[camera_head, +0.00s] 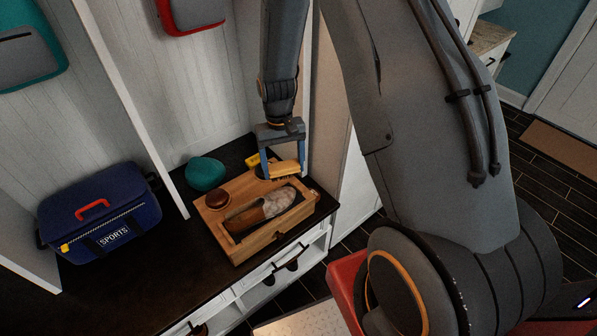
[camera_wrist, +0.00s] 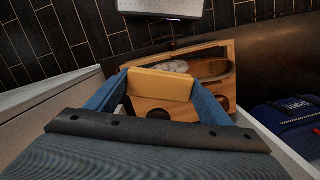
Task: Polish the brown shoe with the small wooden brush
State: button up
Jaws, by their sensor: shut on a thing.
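The brown shoe (camera_head: 258,212) lies in a wooden box (camera_head: 240,254) on the dark bench top. Its toe part looks pale and dusty, and the other end is brown. My gripper (camera_head: 283,172) is shut on the small wooden brush (camera_head: 284,169), held above the back right part of the box, close to the shoe's pale end. In the wrist view the brush (camera_wrist: 160,84) spans between my blue fingers, and the shoe (camera_wrist: 208,69) shows partly behind it. I cannot tell whether the bristles touch anything.
A round brown tin or knob (camera_head: 217,199) sits in the box's left corner. A teal rounded object (camera_head: 205,173) and a yellow item (camera_head: 253,161) lie behind the box. A blue sports bag (camera_head: 100,212) stands left. Bare bench top (camera_head: 150,280) lies in front of the bag. A partition (camera_head: 130,105) rises behind.

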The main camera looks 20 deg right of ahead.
jog(key=w+f+m+b, duration=0.1)
jog(key=f+m+b, duration=0.3)
jog(key=f+m+y+b, duration=0.1)
jog(key=f+m+b, duration=0.3)
jog(key=m, duration=0.1)
jog(key=w+f+m+t+b, duration=0.1)
jog(key=f+m+b, duration=0.3)
jog(key=f, duration=0.1)
jog(key=shift+w+a+m, duration=0.35)
jog(key=shift+a+m, duration=0.05)
jog(key=shift+f+b, duration=0.2)
jog(key=shift+b, duration=0.25)
jog(key=shift+c, duration=0.4)
jog(key=shift+s+f, duration=0.15)
jog(key=shift+f, duration=0.05)
jog(key=shift+c, duration=1)
jog(key=shift+c, duration=0.6)
jog(key=shift+r, duration=0.15)
jog(key=shift+r+p, duration=0.5)
jog(key=shift+p, duration=0.1)
jog(key=shift+d, duration=0.15)
